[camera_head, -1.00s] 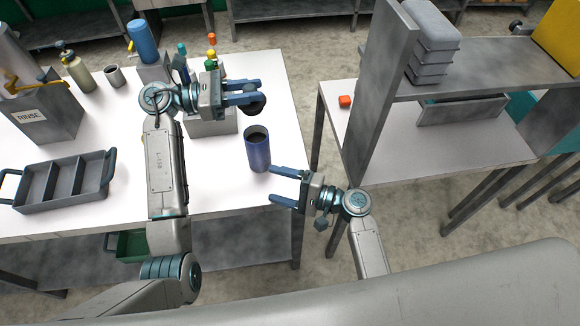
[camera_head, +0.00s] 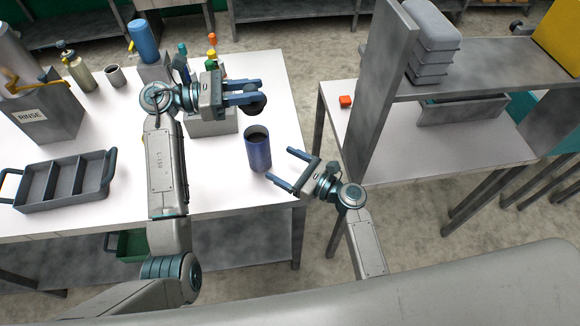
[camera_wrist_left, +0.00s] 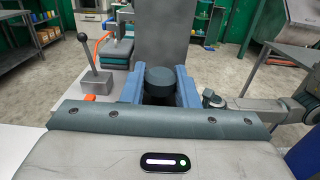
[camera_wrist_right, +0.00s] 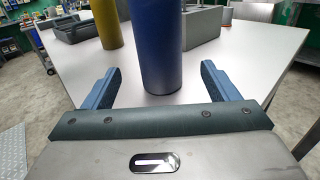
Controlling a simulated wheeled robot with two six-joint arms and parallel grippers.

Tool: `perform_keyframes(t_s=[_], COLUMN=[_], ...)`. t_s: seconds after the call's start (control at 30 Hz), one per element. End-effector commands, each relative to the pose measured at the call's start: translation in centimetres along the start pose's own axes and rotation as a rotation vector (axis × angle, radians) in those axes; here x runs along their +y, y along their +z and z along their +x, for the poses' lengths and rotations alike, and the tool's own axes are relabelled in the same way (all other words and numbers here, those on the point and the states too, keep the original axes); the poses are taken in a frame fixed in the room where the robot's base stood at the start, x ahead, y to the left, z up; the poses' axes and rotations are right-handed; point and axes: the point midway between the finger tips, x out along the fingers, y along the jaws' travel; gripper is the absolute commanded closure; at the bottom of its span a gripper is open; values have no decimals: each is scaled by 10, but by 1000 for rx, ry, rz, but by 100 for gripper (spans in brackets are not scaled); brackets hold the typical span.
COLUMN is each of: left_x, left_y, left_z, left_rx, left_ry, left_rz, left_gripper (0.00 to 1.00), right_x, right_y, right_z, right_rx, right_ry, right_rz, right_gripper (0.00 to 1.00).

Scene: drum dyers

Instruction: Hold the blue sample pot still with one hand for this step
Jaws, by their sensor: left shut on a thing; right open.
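The blue sample pot (camera_head: 258,153) stands upright near the right edge of the white table, with a dark open top. My right gripper (camera_head: 279,167) is open and empty, just to the pot's lower right, with its fingers pointing up-left. In the right wrist view the pot (camera_wrist_right: 160,45) stands ahead, between the lines of the two open fingers and apart from both.
A grey divided tray (camera_head: 65,181) and a grey RINSE bin (camera_head: 46,112) are at the left. The grey block (camera_head: 212,124) stands behind the pot. A second table (camera_head: 410,146) with a grey upright panel (camera_head: 375,95) is right, across a gap.

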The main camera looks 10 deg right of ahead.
Motion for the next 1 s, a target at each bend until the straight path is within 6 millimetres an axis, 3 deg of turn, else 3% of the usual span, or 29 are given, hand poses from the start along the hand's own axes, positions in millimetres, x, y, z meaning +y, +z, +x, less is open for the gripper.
perform_keyframes(t_s=[0.3,0.5,0.7,1.0], left_x=[0,0,0,0], left_y=[0,0,0,0], left_z=[0,0,0,0], left_rx=[0,0,0,0], left_ry=[0,0,0,0], left_rz=[0,0,0,0], left_gripper=[93,93,93,93], right_x=[0,0,1,1], right_y=[2,1,0,0], right_z=[61,91,105,106], right_rx=[-3,-2,0,0], right_ry=[1,2,2,1], right_rz=[1,-1,-2,-3], right_gripper=[19,19,19,19])
